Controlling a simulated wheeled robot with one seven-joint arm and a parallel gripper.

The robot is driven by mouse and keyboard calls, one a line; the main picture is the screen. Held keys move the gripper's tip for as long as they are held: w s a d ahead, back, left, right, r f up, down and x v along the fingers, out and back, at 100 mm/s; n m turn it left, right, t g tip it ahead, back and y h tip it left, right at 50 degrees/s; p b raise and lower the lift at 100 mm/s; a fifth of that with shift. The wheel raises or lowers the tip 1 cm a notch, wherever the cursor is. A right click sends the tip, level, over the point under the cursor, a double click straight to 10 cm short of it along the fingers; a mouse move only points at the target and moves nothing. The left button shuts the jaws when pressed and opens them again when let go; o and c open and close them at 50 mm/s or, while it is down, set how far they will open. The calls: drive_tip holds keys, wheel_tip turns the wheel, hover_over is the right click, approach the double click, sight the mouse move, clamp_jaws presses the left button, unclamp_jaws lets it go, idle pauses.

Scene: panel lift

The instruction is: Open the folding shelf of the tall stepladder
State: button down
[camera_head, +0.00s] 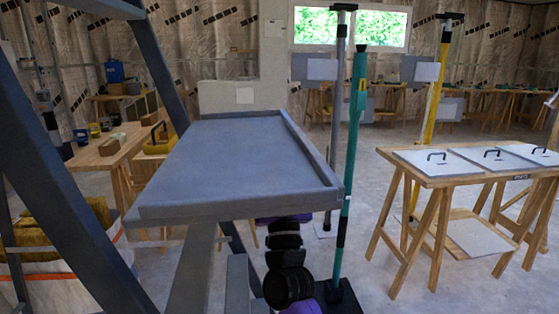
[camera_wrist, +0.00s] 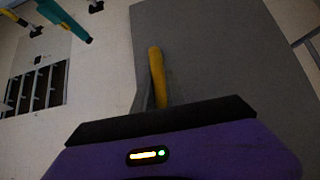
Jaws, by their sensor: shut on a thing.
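The grey folding shelf (camera_head: 235,150) of the tall stepladder juts out toward the right in the head view, its raised rim showing and its top bare. It looks roughly level. The stepladder's dark blue-grey rails (camera_head: 55,190) stand at the left. My black and purple wrist shows under the shelf's near right part, and the shelf hides my fingertips there. In the wrist view my gripper (camera_wrist: 165,118) lies against a broad grey panel (camera_wrist: 225,50), likely the shelf's underside.
A green pole (camera_head: 349,170) on a black base and a grey pole (camera_head: 335,110) stand close behind the shelf's right end. A wooden trestle table (camera_head: 440,182) with handled panels is at the right. A wooden workbench (camera_head: 105,150) is at the left.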

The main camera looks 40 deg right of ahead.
idle(0.3)
drive_tip(key=c, duration=1.4)
unclamp_jaws()
drive_tip(key=shift+o, duration=0.2)
drive_tip(key=v, duration=0.8)
drive_tip(key=shift+p, duration=0.3)
